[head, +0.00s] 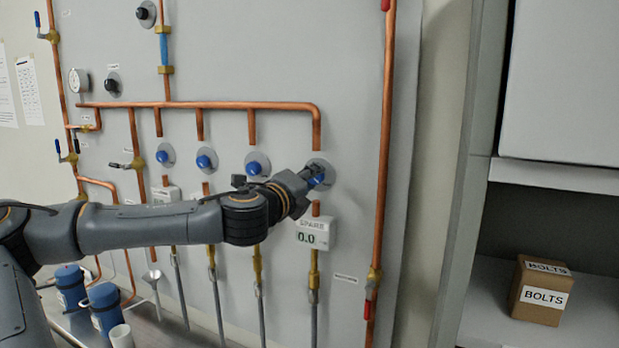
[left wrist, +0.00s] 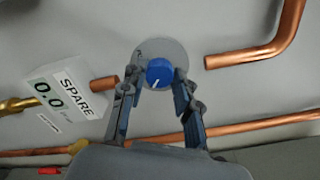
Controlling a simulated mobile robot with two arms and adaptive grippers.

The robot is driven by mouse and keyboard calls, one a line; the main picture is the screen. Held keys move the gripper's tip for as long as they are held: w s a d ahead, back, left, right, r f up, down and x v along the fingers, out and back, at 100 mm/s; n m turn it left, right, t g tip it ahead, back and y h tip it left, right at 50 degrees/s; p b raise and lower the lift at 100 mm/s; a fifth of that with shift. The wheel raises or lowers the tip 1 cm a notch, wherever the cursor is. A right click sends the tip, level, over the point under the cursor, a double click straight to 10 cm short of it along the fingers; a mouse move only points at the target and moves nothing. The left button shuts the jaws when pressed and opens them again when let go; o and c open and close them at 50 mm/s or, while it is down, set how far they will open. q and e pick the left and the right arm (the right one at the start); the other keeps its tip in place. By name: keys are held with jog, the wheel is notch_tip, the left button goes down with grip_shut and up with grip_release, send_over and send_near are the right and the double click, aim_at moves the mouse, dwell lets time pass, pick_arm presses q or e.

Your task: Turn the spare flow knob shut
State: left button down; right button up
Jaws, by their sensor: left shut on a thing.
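The spare flow knob (head: 318,181) is blue and sits on a round grey plate on the wall panel, at the right end of the row of knobs. In the left wrist view the knob (left wrist: 159,70) shows a white pointer line on its face. My left gripper (head: 312,177) is shut on this knob; the left wrist view shows its fingers (left wrist: 158,82) on either side of it. The SPARE display (head: 312,234) below reads 0.0, and the same display shows in the left wrist view (left wrist: 68,95). My right gripper is not in view.
Other blue knobs (head: 206,160) sit in a row to the left. A vertical copper pipe (head: 385,150) runs close to the right. Blue containers (head: 104,305) and a white cup (head: 121,336) stand at lower left. A BOLTS box (head: 541,290) is on the right shelf.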

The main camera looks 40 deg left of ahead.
pick_arm(q)
jog(key=shift+r+m, duration=0.1)
jog(key=shift+m, duration=0.3)
jog(key=c, duration=1)
grip_release()
jog(key=shift+w, duration=0.1)
jog(key=v, duration=0.7)
jog(key=shift+s, duration=0.25)
